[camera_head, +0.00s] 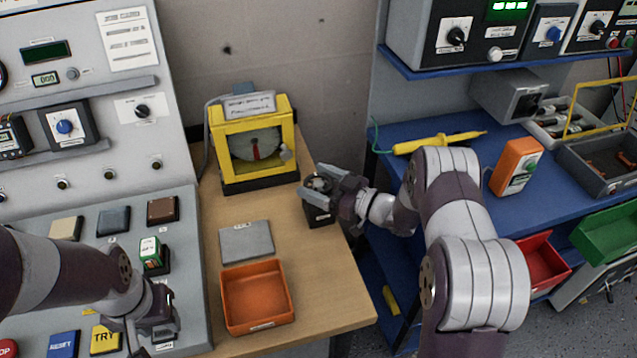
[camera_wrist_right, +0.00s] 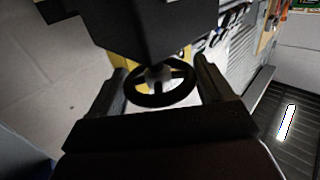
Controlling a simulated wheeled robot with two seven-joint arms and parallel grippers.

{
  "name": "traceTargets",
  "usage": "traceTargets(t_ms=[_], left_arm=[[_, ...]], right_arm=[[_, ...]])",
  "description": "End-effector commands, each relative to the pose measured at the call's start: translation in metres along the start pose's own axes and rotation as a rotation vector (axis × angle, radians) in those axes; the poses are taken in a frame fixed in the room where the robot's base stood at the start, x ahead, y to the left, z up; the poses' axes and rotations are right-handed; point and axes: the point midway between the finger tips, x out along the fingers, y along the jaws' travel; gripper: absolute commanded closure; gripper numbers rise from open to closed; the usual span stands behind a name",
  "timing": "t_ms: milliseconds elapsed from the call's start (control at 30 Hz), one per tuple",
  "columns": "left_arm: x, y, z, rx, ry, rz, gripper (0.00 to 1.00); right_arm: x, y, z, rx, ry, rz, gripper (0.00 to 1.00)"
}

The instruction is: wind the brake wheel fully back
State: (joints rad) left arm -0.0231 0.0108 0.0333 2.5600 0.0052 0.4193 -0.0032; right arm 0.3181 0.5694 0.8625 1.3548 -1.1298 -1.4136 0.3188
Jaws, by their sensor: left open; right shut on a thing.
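The brake wheel (camera_wrist_right: 160,96) is a black spoked ring with a pale hub, seen in the right wrist view in front of a dark housing. In the head view it sits on a small dark box (camera_head: 319,214) on the wooden bench, mostly hidden by my gripper. My right gripper (camera_head: 322,185) reaches it from the right and is shut on its rim, one finger on each side; it also shows in the right wrist view (camera_wrist_right: 161,88). The wheel's turn angle is not readable. My left gripper (camera_head: 145,330) is open and empty over the lower console.
A grey plate (camera_head: 246,241) and an orange tray (camera_head: 257,296) lie on the bench. A blue shelf (camera_head: 470,170) with a yellow probe (camera_head: 440,142) is to the right.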

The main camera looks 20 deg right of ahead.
Motion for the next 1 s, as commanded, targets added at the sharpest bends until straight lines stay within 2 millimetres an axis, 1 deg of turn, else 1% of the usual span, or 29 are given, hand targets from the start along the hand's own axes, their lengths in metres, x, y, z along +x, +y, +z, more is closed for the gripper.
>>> traceTargets(t_ms=[233,267,300,333,533,667,767,1000], left_arm=[[0.0,0.0,0.0,0.0,0.0,0.0,0.57],[0.0,0.0,0.0,0.0,0.0,0.0,0.57],[0.0,0.0,0.0,0.0,0.0,0.0,0.57],[0.0,0.0,0.0,0.0,0.0,0.0,0.57],[0.0,0.0,0.0,0.0,0.0,0.0,0.57],[0.001,0.0,0.0,0.0,0.0,0.0,0.57],[0.003,0.0,0.0,0.0,0.0,0.0,0.57],[0.008,0.0,0.001,0.0,0.0,0.0,0.57]], right_arm=[[0.0,0.0,0.0,0.003,0.0,0.001,0.5],[0.0,0.0,0.0,0.003,0.0,0.001,0.16],[0.0,0.0,0.0,0.003,0.0,0.001,0.03],[0.0,0.0,0.0,0.003,0.0,0.001,0.0],[0.0,0.0,0.0,0.002,0.0,0.002,0.0],[-0.011,0.001,0.001,0.002,0.0,0.004,0.0],[-0.031,0.001,0.001,0.002,0.0,0.007,0.0],[-0.091,0.002,0.001,0.002,0.0,0.008,0.0]])
